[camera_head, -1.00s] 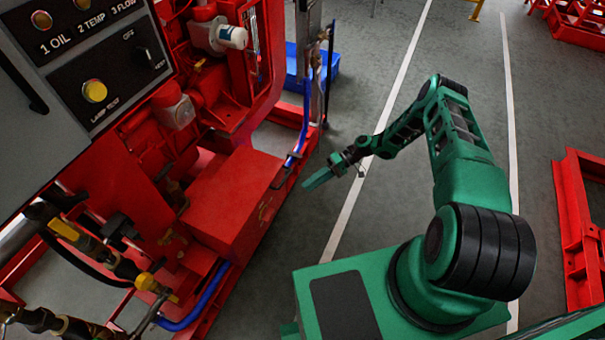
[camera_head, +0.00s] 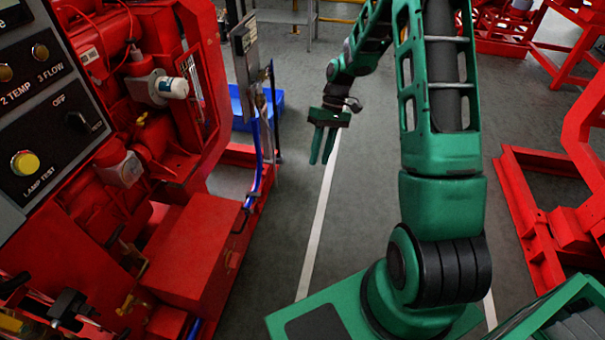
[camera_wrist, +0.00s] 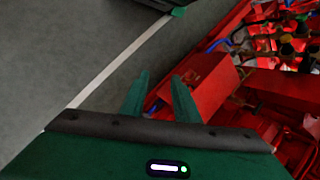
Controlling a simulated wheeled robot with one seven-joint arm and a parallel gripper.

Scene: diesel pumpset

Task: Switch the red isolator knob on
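My gripper (camera_head: 321,158) hangs over the grey floor to the right of the red pumpset, fingers downward and clear of everything. In the wrist view my gripper (camera_wrist: 160,76) shows two green fingers apart with nothing between them. I cannot make out a red isolator knob in either view.
A red box-shaped cover (camera_head: 190,250) and a blue pipe (camera_head: 256,165) lie along the pumpset's near side. A blue bin (camera_head: 240,105) is behind the post. Red steel frames (camera_head: 535,215) stand at the right. The floor strip with a white line (camera_head: 318,220) between is clear.

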